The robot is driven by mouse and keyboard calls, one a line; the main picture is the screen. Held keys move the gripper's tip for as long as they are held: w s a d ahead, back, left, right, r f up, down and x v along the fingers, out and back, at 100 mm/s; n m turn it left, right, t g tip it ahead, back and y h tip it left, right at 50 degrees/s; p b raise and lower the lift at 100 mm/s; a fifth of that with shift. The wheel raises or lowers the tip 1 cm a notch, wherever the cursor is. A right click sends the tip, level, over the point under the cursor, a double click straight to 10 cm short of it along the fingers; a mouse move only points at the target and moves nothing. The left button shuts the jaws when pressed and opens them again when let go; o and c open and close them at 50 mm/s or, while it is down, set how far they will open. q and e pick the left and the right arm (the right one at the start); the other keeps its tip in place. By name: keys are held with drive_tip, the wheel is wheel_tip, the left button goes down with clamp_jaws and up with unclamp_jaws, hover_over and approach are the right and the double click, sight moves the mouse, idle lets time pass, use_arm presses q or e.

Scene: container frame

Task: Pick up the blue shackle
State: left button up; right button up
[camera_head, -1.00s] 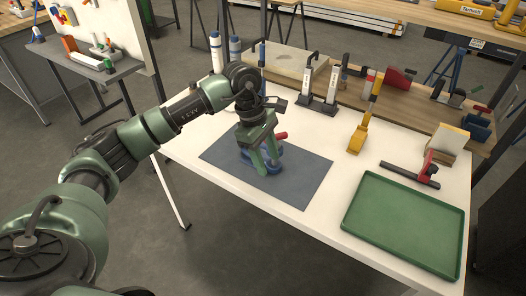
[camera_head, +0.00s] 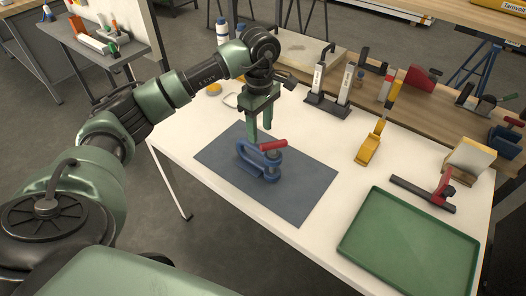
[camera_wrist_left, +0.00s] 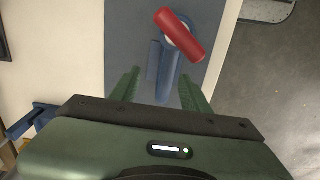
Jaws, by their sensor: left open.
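The blue shackle (camera_head: 258,163) with a red pin handle (camera_head: 272,146) lies on the dark blue-grey mat (camera_head: 222,158) on the white table. My left gripper (camera_head: 259,136) is open and empty, its two green fingers pointing down above and just behind the shackle. In the left wrist view the red handle (camera_wrist_left: 181,33) lies beyond the fingertips, and the blue body (camera_wrist_left: 165,72) shows between the open green fingers (camera_wrist_left: 163,85). Part of the body is hidden by the gripper housing. My right gripper is not in view.
A green tray (camera_head: 352,253) sits at the right of the table. A yellow clamp (camera_head: 369,150) and a red-and-black clamp (camera_head: 425,192) lie behind it. Two upright white-and-black tools (camera_head: 330,78) stand at the back. The table between mat and tray is clear.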

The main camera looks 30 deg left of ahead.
sight(258, 145)
use_arm(q)
drive_tip(key=f, duration=0.1)
drive_tip(key=s+f+p, duration=0.1)
drive_tip(key=f, duration=0.1)
drive_tip(key=shift+s+f+p, duration=0.3)
drive_tip(key=shift+f+p, duration=0.1)
wheel_tip(258, 145, down, 2)
drive_tip(key=shift+w+f, duration=0.1)
drive_tip(key=shift+f, duration=0.4)
clamp_jaws()
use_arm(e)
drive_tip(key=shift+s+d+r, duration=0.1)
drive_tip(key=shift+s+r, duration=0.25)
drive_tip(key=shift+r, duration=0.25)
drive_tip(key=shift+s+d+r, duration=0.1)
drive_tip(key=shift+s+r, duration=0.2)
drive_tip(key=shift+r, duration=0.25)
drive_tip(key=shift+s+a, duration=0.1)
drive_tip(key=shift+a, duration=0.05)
use_arm(q)
drive_tip(key=shift+w+r, duration=0.1)
drive_tip(key=shift+w, duration=0.05)
